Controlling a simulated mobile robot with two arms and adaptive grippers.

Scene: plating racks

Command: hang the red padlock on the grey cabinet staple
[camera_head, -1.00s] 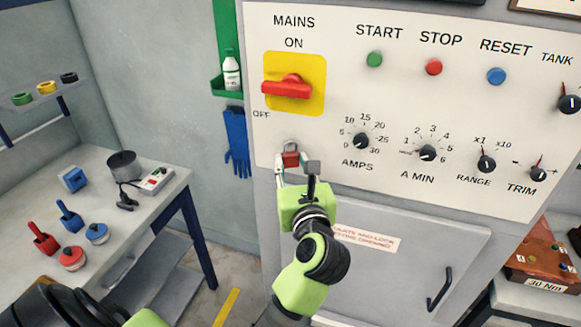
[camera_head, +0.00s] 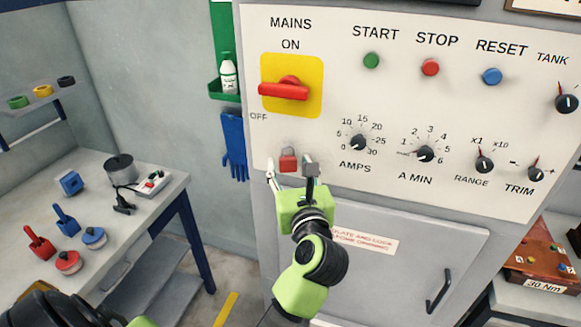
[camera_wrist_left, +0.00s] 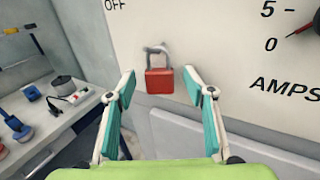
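The red padlock (camera_head: 288,161) is upright against the cream panel, below the mains switch. It also shows in the left wrist view (camera_wrist_left: 160,81), body down and grey shackle up. A small grey piece, seemingly the staple (camera_wrist_left: 151,49), meets the top of the shackle; whether the shackle passes through it is too small to tell. My left gripper (camera_head: 290,170) is just in front of and below the padlock. In the left wrist view its teal-padded fingers (camera_wrist_left: 159,75) are wide apart, with clear gaps to both sides of the padlock. My right gripper is not in view.
The grey cabinet door (camera_head: 410,260) with a black handle is below the panel. Knobs and the red mains switch (camera_head: 284,90) stick out above and to the right. A bench (camera_head: 150,215) with tools stands left. Blue gloves (camera_head: 235,145) hang beside the cabinet.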

